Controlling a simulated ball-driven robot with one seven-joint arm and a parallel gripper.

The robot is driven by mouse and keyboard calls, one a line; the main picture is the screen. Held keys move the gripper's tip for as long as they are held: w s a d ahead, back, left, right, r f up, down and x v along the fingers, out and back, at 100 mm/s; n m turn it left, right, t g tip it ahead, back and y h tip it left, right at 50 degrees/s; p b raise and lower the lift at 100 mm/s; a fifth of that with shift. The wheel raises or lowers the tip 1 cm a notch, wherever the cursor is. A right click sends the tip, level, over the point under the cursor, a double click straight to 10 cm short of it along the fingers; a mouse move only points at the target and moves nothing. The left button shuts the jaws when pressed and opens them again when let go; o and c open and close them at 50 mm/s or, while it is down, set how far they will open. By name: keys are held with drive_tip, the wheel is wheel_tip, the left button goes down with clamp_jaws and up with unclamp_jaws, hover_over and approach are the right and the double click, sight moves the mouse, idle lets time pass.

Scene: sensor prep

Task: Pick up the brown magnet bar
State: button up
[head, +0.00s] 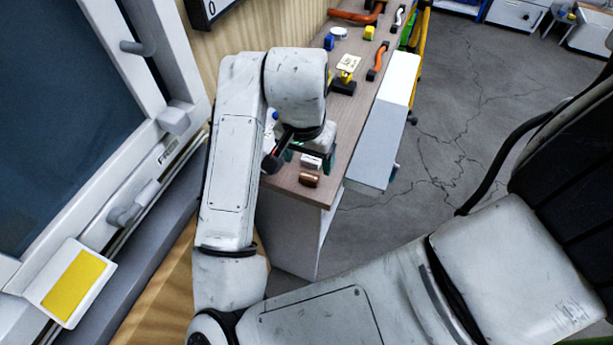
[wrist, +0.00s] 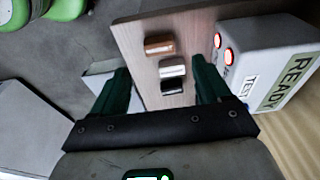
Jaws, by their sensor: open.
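The brown magnet bar (head: 308,180) lies near the front end of the narrow wooden counter (head: 343,130). In the wrist view the brown magnet bar (wrist: 159,44) is the farthest of three small bars in a row. A white or silver bar (wrist: 172,67) lies beside it, and a black bar (wrist: 171,86) lies nearest to me. My gripper (wrist: 163,82) is open and empty above the counter. Its green fingers stand on either side of the row, with the brown bar beyond the fingertips. In the head view my gripper (head: 310,158) is partly hidden by my arm.
A white box marked READY and TEST (wrist: 268,62) with red lights stands right of the bars in the wrist view. A window frame (head: 150,130) is at left.

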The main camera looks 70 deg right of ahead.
sight(309, 176)
drive_tip(key=shift+d+f, duration=0.15)
drive_tip(key=shift+f, duration=1.4)
drive_tip(key=shift+d+f, duration=0.1)
drive_tip(key=shift+f, duration=1.4)
drive_tip(key=c, duration=1.1)
drive_tip(key=shift+r, duration=0.15)
drive_tip(key=shift+c, duration=0.2)
